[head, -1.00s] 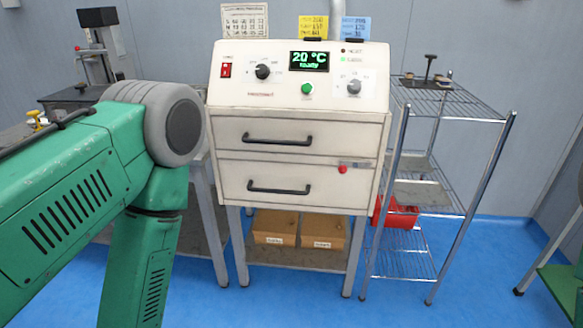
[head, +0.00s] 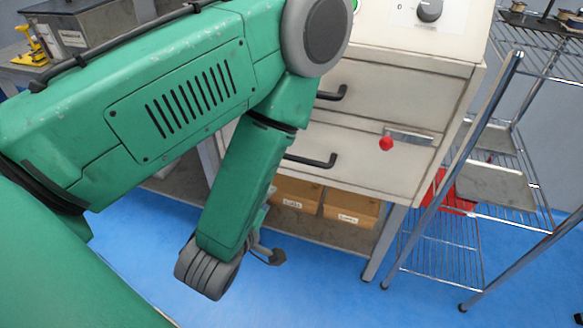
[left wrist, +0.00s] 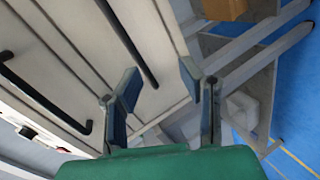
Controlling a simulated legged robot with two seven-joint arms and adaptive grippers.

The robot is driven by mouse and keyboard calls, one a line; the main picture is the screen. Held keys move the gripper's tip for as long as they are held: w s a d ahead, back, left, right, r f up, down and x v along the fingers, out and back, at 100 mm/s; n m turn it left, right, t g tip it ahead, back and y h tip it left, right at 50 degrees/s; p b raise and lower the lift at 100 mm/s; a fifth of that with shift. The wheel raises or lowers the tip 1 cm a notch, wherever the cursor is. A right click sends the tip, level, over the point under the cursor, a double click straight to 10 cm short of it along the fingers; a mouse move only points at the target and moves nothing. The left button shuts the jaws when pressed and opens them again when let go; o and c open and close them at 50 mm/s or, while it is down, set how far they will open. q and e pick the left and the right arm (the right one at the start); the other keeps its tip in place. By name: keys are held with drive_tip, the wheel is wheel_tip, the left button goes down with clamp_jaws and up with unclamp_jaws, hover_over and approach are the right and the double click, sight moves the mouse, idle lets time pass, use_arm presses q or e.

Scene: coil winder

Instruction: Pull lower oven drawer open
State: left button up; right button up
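The lower drawer (head: 360,165) of the cream oven is closed, its black bar handle (head: 325,161) partly hidden by my left arm in the head view. In the left wrist view the lower handle (left wrist: 130,45) runs diagonally, with its near end between the two fingertips in the picture. My left gripper (left wrist: 158,85) is open, with nothing between its pads. In the head view the left gripper (head: 268,254) shows only partly, low in front of the oven, below the drawer handle. My right gripper is not in view.
The upper drawer handle (head: 333,93) is above. Cardboard boxes (head: 348,207) stand on the shelf below. A wire rack (head: 440,250) is at right. Blue floor lies in front.

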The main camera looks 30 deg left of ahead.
use_arm(q)
wheel_tip(320, 180, up, 2)
drive_tip(key=n+t, duration=0.2)
approach(289, 159)
drive_tip(key=w, duration=0.2)
drive_tip(key=shift+n+y, duration=0.3)
drive_tip(key=shift+n, duration=0.1)
drive_tip(key=shift+f+b+x, duration=0.15)
drive_tip(key=shift+b+x, duration=0.35)
drive_tip(key=shift+x, duration=1.8)
drive_tip(key=shift+f+b+x, duration=0.15)
drive_tip(key=shift+b+x, duration=0.3)
drive_tip(key=shift+x, duration=1.85)
drive_tip(key=shift+s, duration=0.15)
clamp_jaws()
